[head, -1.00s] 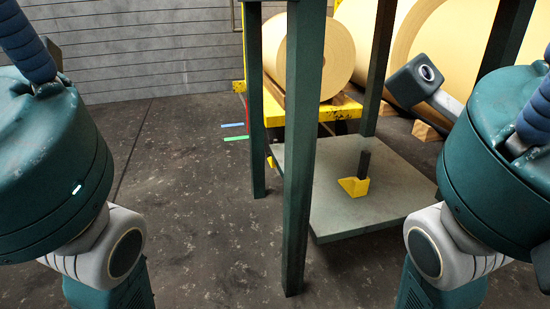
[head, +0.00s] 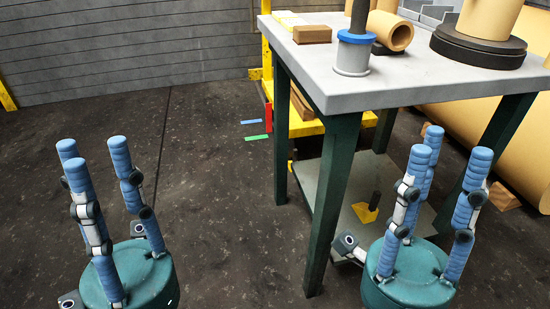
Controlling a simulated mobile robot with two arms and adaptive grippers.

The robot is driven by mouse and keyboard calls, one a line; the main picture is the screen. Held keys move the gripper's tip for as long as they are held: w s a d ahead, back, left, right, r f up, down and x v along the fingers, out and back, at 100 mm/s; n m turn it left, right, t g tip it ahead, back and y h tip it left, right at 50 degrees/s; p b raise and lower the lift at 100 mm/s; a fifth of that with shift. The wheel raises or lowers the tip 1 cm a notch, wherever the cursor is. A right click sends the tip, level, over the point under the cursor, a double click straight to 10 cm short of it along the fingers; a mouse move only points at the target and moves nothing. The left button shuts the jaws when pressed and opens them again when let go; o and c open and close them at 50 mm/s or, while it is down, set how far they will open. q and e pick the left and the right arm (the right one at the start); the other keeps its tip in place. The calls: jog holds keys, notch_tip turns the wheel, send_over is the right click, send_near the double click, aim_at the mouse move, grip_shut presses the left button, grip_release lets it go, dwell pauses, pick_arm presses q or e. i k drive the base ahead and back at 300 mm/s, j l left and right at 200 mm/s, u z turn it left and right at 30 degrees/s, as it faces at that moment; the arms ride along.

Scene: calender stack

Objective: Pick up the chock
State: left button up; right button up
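The chock (head: 366,212) looks like a small yellow wedge with a dark upright handle. It sits on the grey lower shelf (head: 334,180) of the green-legged table, behind the front leg in the head view. My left gripper (head: 91,153) is at the lower left with its blue fingers pointing up, spread and empty. My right gripper (head: 449,149) is at the lower right, also with its fingers up, spread and empty. It shows in front of the table's right side, to the right of the chock and apart from it.
The tabletop (head: 425,83) holds a blue-collared post (head: 353,54), a wooden block (head: 312,34), a cardboard tube (head: 391,31) and dark discs (head: 478,47). The table's front leg (head: 334,205) stands left of the chock. Floor to the left is clear.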

aim_at(294, 159)
jog(key=i+j+u, duration=0.15)
jog(key=i+j, duration=0.4)
jog(key=i+j+u, duration=0.15)
jog(key=i+j, duration=0.35)
jog(key=i, duration=0.15)
jog(key=i+j+u, duration=0.15)
jog(key=i+j, duration=0.25)
jog(key=i, duration=0.2)
jog(key=i+z, duration=0.4)
jog(key=i+j+z, duration=0.65)
jog(key=i+z, duration=0.2)
jog(key=i+j+z, duration=0.1)
jog(key=z, duration=0.35)
jog(key=i+j+z, duration=0.2)
jog(key=z, duration=0.2)
jog(key=i+j+z, duration=0.15)
jog(key=z, duration=0.3)
jog(key=i+j+z, duration=0.1)
jog(key=j+z, duration=0.5)
jog(key=z, duration=0.25)
jog(key=j+z, duration=0.3)
jog(key=z, duration=0.15)
jog(key=j+z, duration=0.35)
jog(key=i+j, duration=0.05)
